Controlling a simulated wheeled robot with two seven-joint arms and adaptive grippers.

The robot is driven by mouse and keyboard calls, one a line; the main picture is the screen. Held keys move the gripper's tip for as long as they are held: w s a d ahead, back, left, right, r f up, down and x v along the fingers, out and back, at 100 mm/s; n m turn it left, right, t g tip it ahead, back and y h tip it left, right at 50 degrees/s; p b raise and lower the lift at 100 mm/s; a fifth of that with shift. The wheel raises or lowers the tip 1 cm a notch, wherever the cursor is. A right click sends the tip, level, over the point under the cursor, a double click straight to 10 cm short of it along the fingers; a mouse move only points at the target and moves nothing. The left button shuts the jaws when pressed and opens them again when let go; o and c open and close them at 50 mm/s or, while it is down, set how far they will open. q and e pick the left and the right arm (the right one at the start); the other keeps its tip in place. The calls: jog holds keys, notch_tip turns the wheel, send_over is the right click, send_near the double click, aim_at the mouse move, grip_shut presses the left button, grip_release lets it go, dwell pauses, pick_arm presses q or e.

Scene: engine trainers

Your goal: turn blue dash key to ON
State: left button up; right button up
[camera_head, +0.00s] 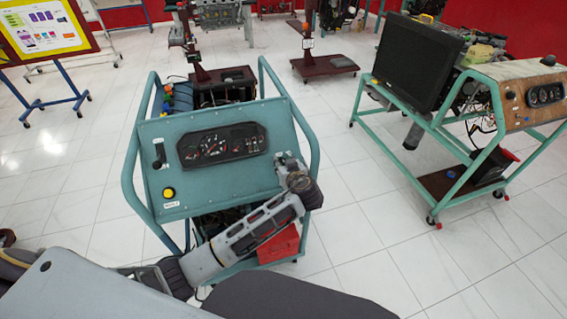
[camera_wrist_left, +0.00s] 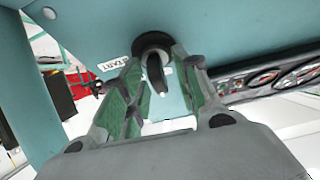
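The blue trainer (camera_head: 200,180) stands in front of me, with a dark gauge cluster (camera_head: 222,145) on its dash panel. My left gripper (camera_head: 294,170) is at the right side of this panel and hides the key there in the head view. In the left wrist view, the black key (camera_wrist_left: 156,75) stands out from a round black switch base (camera_wrist_left: 152,44), beside a white START label (camera_wrist_left: 113,63). My left gripper (camera_wrist_left: 158,82) is open, with one green-padded finger on each side of the key. Gaps show between key and fingers. My right gripper is not in view.
A black lever (camera_head: 159,156) and a yellow button (camera_head: 168,193) sit on the panel's left side. Tube rails (camera_head: 131,165) flank the trainer, and a red box (camera_head: 280,245) is below. Another trainer with a black screen (camera_head: 415,62) stands right. Tiled floor lies clear between them.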

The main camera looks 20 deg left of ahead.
pick_arm(q)
jog(key=c, duration=0.7)
